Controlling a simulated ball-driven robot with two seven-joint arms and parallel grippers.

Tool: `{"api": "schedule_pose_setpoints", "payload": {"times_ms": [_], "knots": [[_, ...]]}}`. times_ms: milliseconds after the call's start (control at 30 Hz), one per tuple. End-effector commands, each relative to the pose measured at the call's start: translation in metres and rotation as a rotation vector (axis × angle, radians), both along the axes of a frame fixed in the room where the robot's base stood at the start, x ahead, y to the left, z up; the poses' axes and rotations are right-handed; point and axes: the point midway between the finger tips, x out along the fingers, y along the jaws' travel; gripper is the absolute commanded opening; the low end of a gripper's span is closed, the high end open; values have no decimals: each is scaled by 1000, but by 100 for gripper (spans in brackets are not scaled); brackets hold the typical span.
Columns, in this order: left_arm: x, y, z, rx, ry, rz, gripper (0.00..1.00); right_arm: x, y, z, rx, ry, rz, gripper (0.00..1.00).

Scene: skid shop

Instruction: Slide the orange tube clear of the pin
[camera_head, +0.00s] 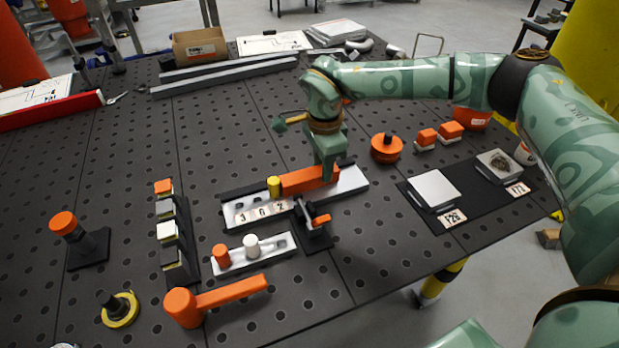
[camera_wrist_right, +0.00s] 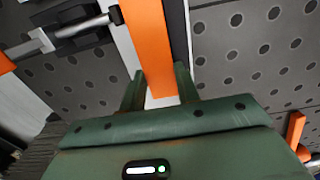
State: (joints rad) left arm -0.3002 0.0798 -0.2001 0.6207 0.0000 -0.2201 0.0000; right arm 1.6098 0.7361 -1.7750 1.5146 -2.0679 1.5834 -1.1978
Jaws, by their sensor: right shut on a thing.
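The orange tube (camera_head: 303,181) is a long square bar lying along a pale rail (camera_head: 349,181) marked 3 6 2. A short yellow pin (camera_head: 273,186) stands at the tube's left end; I cannot tell whether they touch. My right gripper (camera_head: 326,172) points down at the tube's right part, its fingers shut on it. In the right wrist view the tube (camera_wrist_right: 148,45) runs away between the two fingers (camera_wrist_right: 158,84); the pin is not seen there. My left gripper is not in view.
A black clamp with an orange-tipped handle (camera_head: 319,220) stands in front of the rail. A white tray (camera_head: 285,242) with an orange and a white cylinder lies nearer. A round orange piece (camera_head: 386,147) and a dark mat (camera_head: 465,212) lie to the right.

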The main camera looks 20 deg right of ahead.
Motion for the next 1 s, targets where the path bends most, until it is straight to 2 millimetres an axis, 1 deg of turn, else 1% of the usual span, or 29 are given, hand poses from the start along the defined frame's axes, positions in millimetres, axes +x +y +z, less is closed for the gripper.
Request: {"api": "schedule_pose_setpoints", "payload": {"times_ms": [600, 1000], "knots": [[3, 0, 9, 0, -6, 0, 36, -1, -17, 1, 0, -1, -1, 15], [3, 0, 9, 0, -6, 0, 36, -1, -19, 1, 0, -1, -1, 15]]}}
